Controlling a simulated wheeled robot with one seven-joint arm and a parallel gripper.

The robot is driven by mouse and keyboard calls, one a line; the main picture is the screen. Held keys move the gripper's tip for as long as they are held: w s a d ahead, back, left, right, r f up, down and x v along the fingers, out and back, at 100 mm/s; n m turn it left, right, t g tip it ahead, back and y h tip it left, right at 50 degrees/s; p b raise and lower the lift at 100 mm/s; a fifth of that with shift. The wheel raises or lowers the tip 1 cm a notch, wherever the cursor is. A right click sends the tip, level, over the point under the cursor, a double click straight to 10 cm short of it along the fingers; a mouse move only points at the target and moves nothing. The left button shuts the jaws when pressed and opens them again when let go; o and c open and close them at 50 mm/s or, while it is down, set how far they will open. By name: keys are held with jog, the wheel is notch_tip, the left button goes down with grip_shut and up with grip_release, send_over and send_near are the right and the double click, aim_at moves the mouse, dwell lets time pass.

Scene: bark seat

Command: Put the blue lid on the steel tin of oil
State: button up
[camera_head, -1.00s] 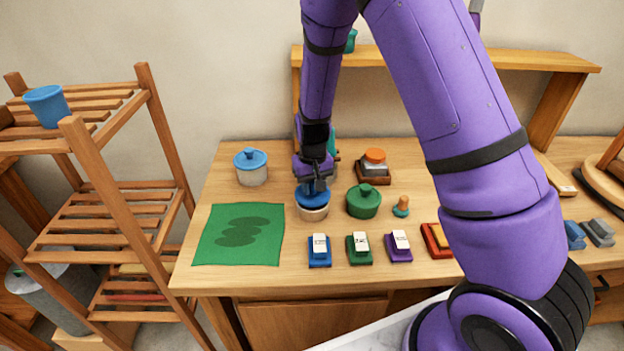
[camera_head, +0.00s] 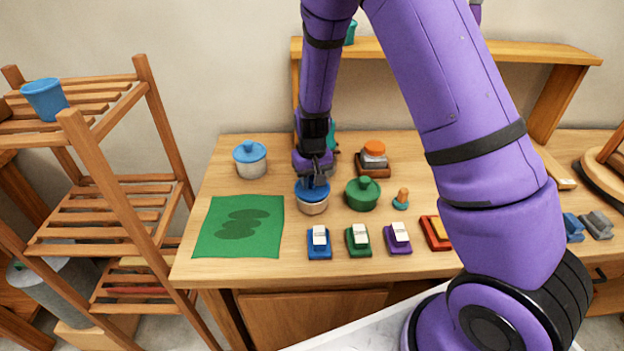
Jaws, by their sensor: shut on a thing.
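My gripper (camera_head: 316,178) points down at the middle of the table and is shut on the knob of a blue lid (camera_head: 313,192). The lid is level over a round, pale tan-grey tin (camera_head: 313,206) and looks to be at its rim. I cannot tell whether the lid is fully seated. The tin's inside is hidden under the lid, so its contents do not show. The fingers partly hide the knob.
A pale pot with a blue lid (camera_head: 250,158) stands at the left back. A green lidded pot (camera_head: 363,194) is close on the right. A green mat (camera_head: 238,228) lies left. Blue, green and purple blocks (camera_head: 359,240) line the front. A wooden rack (camera_head: 110,210) stands left.

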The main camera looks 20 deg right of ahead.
jog(key=shift+f, duration=0.55)
jog(key=o, duration=1.7)
jog(key=shift+r, duration=3.5)
